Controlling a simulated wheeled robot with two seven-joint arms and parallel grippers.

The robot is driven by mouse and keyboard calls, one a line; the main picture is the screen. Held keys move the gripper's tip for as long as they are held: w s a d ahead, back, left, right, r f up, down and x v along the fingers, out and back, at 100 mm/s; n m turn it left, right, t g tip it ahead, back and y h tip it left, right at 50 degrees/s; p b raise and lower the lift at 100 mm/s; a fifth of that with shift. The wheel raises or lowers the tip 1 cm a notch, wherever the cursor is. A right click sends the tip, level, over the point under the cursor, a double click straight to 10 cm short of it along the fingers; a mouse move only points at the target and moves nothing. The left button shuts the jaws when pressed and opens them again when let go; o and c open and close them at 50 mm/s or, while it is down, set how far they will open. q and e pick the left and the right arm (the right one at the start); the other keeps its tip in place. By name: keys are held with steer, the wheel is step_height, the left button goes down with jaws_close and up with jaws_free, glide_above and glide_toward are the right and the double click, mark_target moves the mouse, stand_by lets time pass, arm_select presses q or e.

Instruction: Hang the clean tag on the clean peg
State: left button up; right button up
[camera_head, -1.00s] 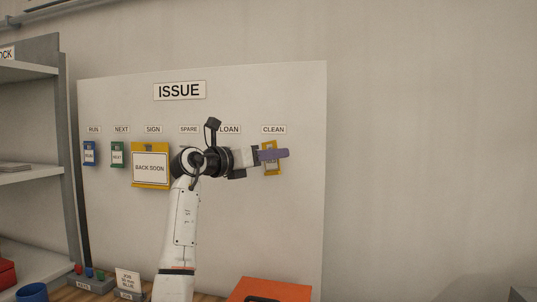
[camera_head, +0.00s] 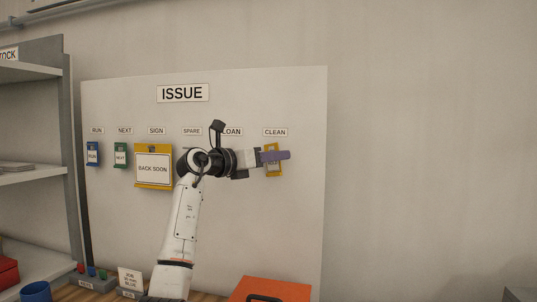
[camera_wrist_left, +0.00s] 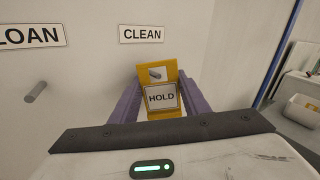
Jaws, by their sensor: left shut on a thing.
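A yellow tag (camera_head: 273,172) with a white card reading HOLD (camera_wrist_left: 160,98) is upright against the board below the CLEAN label (camera_head: 275,132). My left gripper (camera_head: 275,156) is shut on this tag, with a purple finger on each side of it in the left wrist view. The grey clean peg (camera_wrist_left: 156,74) shows at the opening in the tag's upper part and seems to pass through it. I cannot tell how far the tag sits on the peg. My right gripper is not in view.
The white ISSUE board (camera_head: 230,230) also bears a blue tag (camera_head: 92,154), a green tag (camera_head: 120,156) and a BACK SOON sign (camera_head: 153,168). The loan peg (camera_wrist_left: 36,92) is bare. An orange case (camera_head: 270,289) lies below. A shelf (camera_head: 30,175) stands at left.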

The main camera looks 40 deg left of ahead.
arm_select(q)
steer(key=shift+w+a+r, duration=0.1)
steer(key=shift+a+r, duration=0.15)
steer(key=shift+r, duration=0.2)
steer(key=o, duration=1)
steer(key=shift+o, duration=0.4)
steer(key=shift+s+f+b, duration=0.25)
steer(key=shift+b, duration=0.05)
steer(key=s, duration=0.1)
steer(key=s+b, duration=0.1)
steer(key=s+a+f+b, duration=0.1)
steer(key=shift+s+f, duration=0.1)
steer(key=shift+s, duration=0.25)
steer(key=s, duration=0.2)
steer(key=s+b, duration=0.1)
steer(key=s, duration=0.1)
steer(key=s+d+r, duration=0.1)
steer(key=s, duration=0.1)
steer(key=shift+s+b, duration=0.15)
steer(key=shift+b, duration=0.2)
steer(key=shift+f, duration=0.1)
